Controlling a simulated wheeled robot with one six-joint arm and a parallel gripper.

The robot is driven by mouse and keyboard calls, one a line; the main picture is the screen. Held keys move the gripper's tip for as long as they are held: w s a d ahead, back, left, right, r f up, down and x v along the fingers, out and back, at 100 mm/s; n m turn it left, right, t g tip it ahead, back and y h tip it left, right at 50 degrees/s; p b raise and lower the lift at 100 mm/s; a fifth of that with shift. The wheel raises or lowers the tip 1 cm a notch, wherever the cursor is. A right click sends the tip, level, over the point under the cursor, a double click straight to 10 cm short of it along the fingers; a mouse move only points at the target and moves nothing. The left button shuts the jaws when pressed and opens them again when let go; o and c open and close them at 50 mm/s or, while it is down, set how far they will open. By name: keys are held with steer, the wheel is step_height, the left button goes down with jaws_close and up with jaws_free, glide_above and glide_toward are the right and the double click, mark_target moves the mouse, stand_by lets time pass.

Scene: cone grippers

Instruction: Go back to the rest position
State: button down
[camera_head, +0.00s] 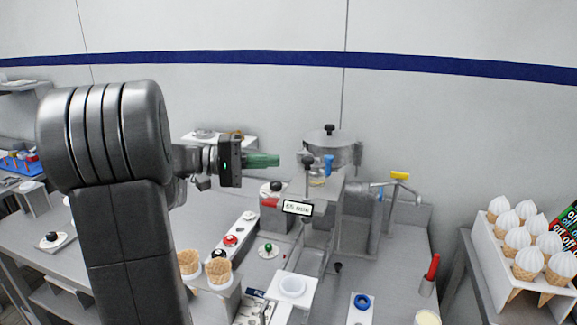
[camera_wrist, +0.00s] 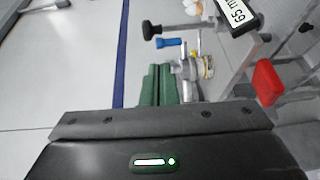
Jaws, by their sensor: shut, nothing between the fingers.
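My gripper (camera_head: 262,160) is at the end of my raised arm, left of the middle in the head view. Its green fingers are shut with nothing between them and point right, towards the metal machine. In the wrist view the green fingers (camera_wrist: 157,84) lie together, side by side. The machine (camera_head: 330,150) has a round metal pot on top and a label with a number. The fingers are apart from the machine in the head view. My arm hides part of the bench and wall behind it.
Empty waffle cones (camera_head: 218,270) stand in a holder on the bench. A rack of filled cones (camera_head: 527,262) stands at the right. A red-handled tool (camera_head: 432,268) stands upright at the front right. A strip with buttons (camera_head: 231,241) lies left of the machine. Open air surrounds my gripper.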

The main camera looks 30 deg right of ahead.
steer(key=v, duration=0.4)
steer(key=shift+s, duration=0.1)
steer(key=shift+d, duration=0.15)
